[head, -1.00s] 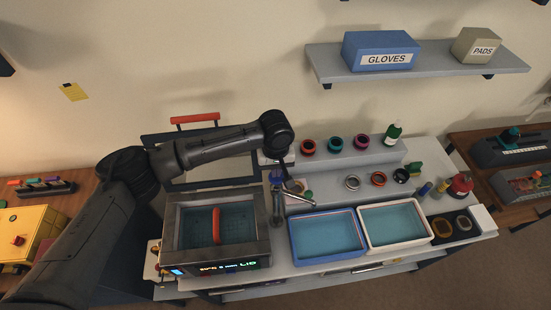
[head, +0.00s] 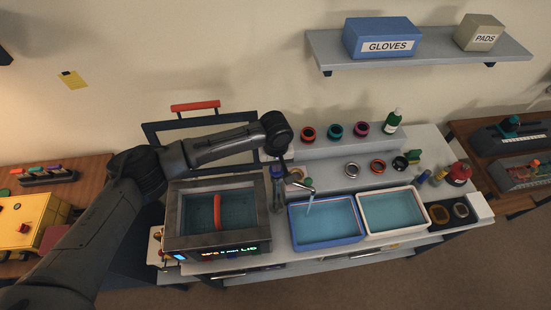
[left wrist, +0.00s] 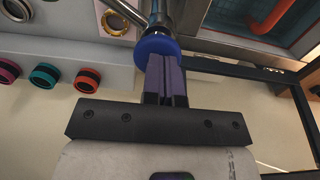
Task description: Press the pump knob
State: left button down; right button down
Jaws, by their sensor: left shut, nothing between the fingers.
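The blue pump knob (left wrist: 153,44) shows in the left wrist view on top of a metal post. My left gripper (left wrist: 166,60) is shut and empty, with its fingertips over the knob and seemingly touching it. In the head view my left gripper (head: 278,166) points down at the tap beside the lidded bath, and the knob is largely hidden there. The metal spout (head: 301,184) reaches right, over the blue-rimmed basin (head: 291,228). A thin pale stream runs from its end into the basin. My right gripper is not in view.
The bath (head: 172,215) with a red-orange handle stands close left of the tap. A white-rimmed basin (head: 428,222) is to the right. A shelf (head: 420,62) hangs above.

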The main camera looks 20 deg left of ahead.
pick_arm(q)
jog(key=shift+a+f, duration=0.1)
jog(key=shift+f, duration=0.2)
notch_tip(320, 180, up, 5)
jog(key=p, duration=0.6)
jog(key=shift+r+b, duration=0.25)
jog(key=shift+b, duration=0.15)
notch_tip(320, 180, up, 9)
jog(key=b, duration=0.1)
jog(key=shift+b, duration=0.3)
